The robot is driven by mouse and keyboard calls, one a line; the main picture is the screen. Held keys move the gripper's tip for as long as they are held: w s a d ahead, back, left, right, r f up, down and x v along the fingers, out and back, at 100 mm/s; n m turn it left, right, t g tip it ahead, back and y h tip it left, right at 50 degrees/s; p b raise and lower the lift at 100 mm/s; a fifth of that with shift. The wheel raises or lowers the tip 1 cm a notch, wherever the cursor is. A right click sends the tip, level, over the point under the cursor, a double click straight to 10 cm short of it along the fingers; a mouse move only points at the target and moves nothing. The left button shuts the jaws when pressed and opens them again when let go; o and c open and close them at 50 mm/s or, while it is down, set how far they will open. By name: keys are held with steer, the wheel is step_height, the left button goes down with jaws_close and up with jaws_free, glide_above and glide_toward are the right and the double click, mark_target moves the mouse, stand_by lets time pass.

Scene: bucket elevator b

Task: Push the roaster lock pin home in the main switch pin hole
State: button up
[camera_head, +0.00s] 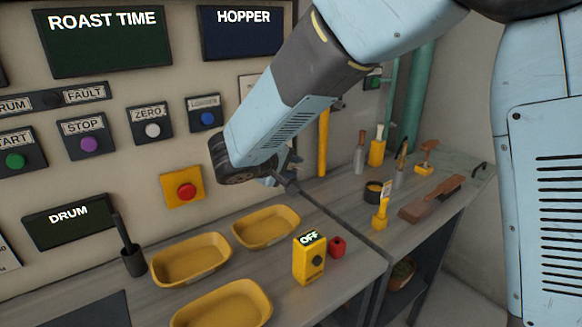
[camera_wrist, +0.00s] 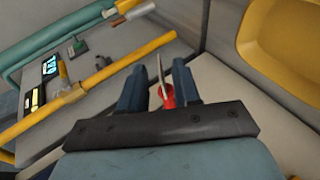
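The yellow main switch (camera_head: 309,260) stands on the bench in the head view. The pin hole and any shaft are hidden there. My gripper (camera_head: 292,185) is above and behind the switch, apart from it. In the wrist view its two fingers (camera_wrist: 160,85) stand apart. A red piece (camera_wrist: 167,97) and a thin grey rod show between them, with gaps beside the rod; its depth is unclear.
Several yellow trays (camera_head: 191,259) stand left of the switch. A dark cup with a handle (camera_head: 132,260) is farther left. The wall panel carries a red button (camera_head: 184,191). A yellow post (camera_head: 323,142) rises behind my gripper. Brushes and small tools (camera_head: 432,198) occupy the right bench.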

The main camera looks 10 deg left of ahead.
steer(key=v, duration=1.3)
steer(key=shift+s+a+r, duration=0.15)
steer(key=shift+s, duration=0.1)
steer(key=w+d+r+m+g+h, duration=0.1)
steer(key=w+d+m+g, duration=0.15)
steer(key=d, duration=1.05)
steer(key=w+d+r+m+g, duration=0.1)
steer(key=d+r+m+g, duration=0.2)
steer(key=d, duration=1)
steer(key=s+d+m+y, duration=0.2)
steer(key=s+d, duration=0.3)
steer(key=d, duration=0.4)
steer(key=s+d+f+m+y, duration=0.1)
steer(key=s+d+m+y, duration=0.2)
steer(key=s+d, duration=0.3)
steer(key=d+m, duration=0.1)
steer(key=d, duration=0.2)
steer(key=shift+s+f, duration=0.3)
steer(key=shift+f, duration=0.05)
